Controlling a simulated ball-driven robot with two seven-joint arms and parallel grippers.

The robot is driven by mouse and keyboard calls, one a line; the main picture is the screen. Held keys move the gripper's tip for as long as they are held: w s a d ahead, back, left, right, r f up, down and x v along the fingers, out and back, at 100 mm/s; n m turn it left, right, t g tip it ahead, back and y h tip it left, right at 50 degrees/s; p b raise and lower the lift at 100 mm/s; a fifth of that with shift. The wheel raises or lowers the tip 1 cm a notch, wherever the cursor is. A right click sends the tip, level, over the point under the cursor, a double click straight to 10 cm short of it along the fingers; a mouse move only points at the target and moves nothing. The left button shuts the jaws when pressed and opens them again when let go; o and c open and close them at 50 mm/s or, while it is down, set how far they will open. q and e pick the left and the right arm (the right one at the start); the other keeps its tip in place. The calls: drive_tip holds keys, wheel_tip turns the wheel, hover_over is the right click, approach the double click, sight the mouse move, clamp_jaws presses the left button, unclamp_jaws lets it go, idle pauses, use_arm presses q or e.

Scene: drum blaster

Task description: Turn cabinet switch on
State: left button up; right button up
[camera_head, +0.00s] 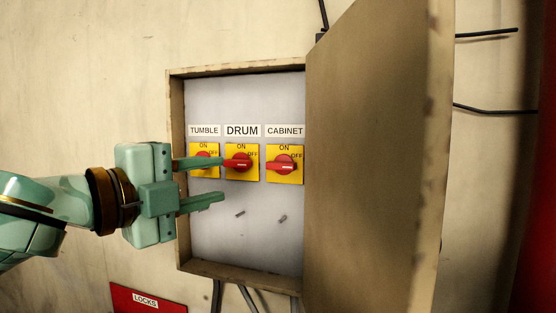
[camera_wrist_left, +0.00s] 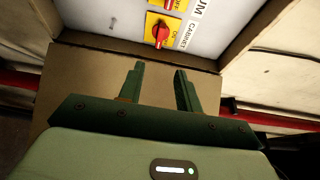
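The cabinet switch (camera_head: 282,165) is a red rotary knob on a yellow plate marked ON and OFF, under the CABINET label at the right of the open box. Its knob lies about sideways. It also shows in the left wrist view (camera_wrist_left: 161,33), ahead of the fingers. My left gripper (camera_head: 213,180) comes in from the left, open and empty. Its fingers reach in front of the tumble switch (camera_head: 204,154), partly hiding it, and end left of the cabinet switch. In the left wrist view the fingers (camera_wrist_left: 160,78) are apart with nothing between them. My right gripper is not in view.
The drum switch (camera_head: 238,162) sits between the other two. The box's door (camera_head: 375,150) stands open close to the right of the cabinet switch. The box frame (camera_head: 235,270) surrounds the panel. A red LOCKS sign (camera_head: 145,300) is below left. The lower panel is mostly bare.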

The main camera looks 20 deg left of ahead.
sight(277, 167)
use_arm(q)
drive_tip(key=p+x, duration=0.1)
drive_tip(key=x, duration=0.3)
drive_tip(key=p+x, duration=0.1)
drive_tip(key=x, duration=0.3)
drive_tip(key=p+x, duration=0.1)
drive_tip(key=x, duration=0.3)
drive_tip(key=shift+w+a, duration=0.15)
drive_tip(key=shift+w, duration=0.25)
drive_tip(key=shift+w+d, duration=0.35)
drive_tip(key=shift+w, duration=0.1)
drive_tip(key=shift+w+a+f, duration=0.1)
drive_tip(key=shift+w+f, duration=0.05)
drive_tip(key=shift+w, duration=0.25)
drive_tip(key=shift+s, duration=0.1)
drive_tip(key=c, duration=0.6)
clamp_jaws()
